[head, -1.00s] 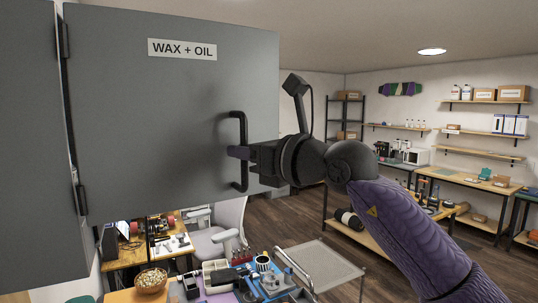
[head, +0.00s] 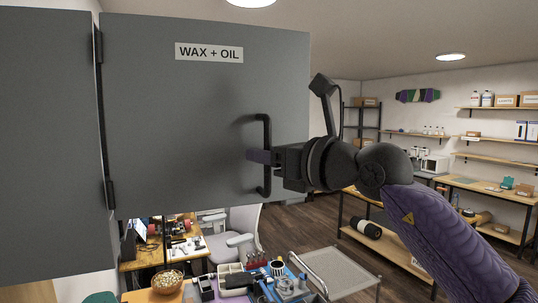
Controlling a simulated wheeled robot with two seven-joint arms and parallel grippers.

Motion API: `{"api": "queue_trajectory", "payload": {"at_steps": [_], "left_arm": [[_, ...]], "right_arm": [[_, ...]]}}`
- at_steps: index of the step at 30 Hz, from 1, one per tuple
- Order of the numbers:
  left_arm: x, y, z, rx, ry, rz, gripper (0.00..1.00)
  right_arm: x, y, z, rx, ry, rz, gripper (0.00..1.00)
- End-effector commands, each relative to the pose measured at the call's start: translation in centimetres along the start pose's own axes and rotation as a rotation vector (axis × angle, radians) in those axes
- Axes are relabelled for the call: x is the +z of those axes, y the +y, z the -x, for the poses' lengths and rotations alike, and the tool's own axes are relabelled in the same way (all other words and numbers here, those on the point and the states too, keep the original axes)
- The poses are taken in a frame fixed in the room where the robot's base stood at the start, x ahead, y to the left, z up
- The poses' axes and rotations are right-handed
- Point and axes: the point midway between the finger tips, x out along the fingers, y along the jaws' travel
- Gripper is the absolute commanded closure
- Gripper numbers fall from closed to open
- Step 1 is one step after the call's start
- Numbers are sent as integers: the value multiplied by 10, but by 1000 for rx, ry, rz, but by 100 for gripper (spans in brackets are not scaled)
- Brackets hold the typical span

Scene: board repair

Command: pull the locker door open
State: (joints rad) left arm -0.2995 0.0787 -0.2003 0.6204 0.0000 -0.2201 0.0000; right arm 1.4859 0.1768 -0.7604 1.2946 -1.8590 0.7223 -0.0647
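The grey locker door (head: 190,120), labelled WAX + OIL, fills the upper left of the head view. Its hinges are on its left edge, beside a grey locker panel (head: 50,150). A black vertical bar handle (head: 265,128) is near the door's free right edge. My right gripper (head: 262,156) comes in from the right and is shut on the handle around its middle. The room shows past the free edge, but I cannot tell how wide the door stands open. My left gripper is not in view.
Below the door are a workbench with tools on a blue mat (head: 262,290), a basket (head: 167,280), a grey chair (head: 235,240) and a metal-framed cart (head: 340,270). Shelves and benches line the far right wall. Wooden floor (head: 300,225) shows in between.

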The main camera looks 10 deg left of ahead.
Motion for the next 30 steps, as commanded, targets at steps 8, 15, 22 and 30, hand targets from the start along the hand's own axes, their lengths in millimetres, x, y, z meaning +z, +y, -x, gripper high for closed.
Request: {"api": "queue_trajectory", "payload": {"at_steps": [8, 15, 22, 30], "left_arm": [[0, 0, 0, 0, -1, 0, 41], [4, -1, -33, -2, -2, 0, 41], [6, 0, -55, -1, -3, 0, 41], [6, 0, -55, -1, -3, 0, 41]], "right_arm": [[-1, 0, 0, -1, 2, -1, 50], [-8, -2, 42, -4, -1, 3, 50], [-4, -1, 90, -2, 0, 0, 50], [0, 0, 99, 0, 2, -1, 50]]}}
